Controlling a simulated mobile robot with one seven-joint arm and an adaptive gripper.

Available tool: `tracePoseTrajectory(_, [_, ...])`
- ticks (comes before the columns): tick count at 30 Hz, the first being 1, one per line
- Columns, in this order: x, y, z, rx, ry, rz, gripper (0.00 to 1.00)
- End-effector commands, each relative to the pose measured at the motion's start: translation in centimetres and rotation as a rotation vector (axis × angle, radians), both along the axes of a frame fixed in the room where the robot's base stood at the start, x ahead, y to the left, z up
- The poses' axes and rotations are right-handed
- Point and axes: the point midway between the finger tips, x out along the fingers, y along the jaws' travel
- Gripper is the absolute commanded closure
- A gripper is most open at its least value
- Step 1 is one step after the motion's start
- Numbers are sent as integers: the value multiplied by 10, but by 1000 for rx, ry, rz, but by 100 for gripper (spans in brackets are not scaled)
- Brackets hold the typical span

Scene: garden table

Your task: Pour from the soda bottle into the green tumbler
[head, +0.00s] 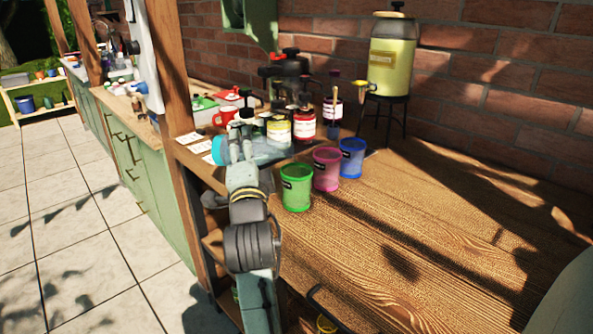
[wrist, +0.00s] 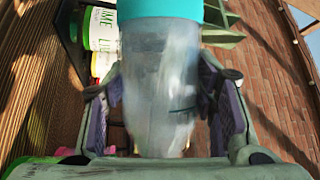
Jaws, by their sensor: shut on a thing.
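My gripper (head: 240,158) is at the left end of the table, left of the tumblers. It is shut on the soda bottle (wrist: 160,105), a cloudy clear body with a wide teal end, held between both fingers in the wrist view. In the head view the teal end (head: 219,151) points left and the bottle looks tipped over sideways; its mouth cannot be made out. The green tumbler (head: 295,190) stands upright on the table, to the right of my gripper and nearer the camera. Its inside is too dark to read.
A pink tumbler (head: 326,170) and a blue tumbler (head: 352,157) stand in a row behind the green one. Several labelled jars (head: 279,131) and a red mug (head: 225,116) stand behind the bottle. A yellow dispenser (head: 391,52) is on a stand. The table's right side is clear.

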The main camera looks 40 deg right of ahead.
Motion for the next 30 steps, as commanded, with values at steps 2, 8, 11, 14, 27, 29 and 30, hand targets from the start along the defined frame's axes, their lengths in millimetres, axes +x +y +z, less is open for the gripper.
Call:
tracePoseTrajectory(2, [0,0,0,6,-14,0,100])
tracePoseTrajectory(8, [1,2,1,18,-31,0,100])
tracePoseTrajectory(11, [2,3,1,21,-36,-1,100])
tracePoseTrajectory(14, [4,5,1,24,-40,0,100])
tracePoseTrajectory(27, [8,7,1,35,-56,-1,100])
tracePoseTrajectory(29, [8,7,1,37,-58,-1,100])
tracePoseTrajectory(30, [8,8,1,38,-60,0,100])
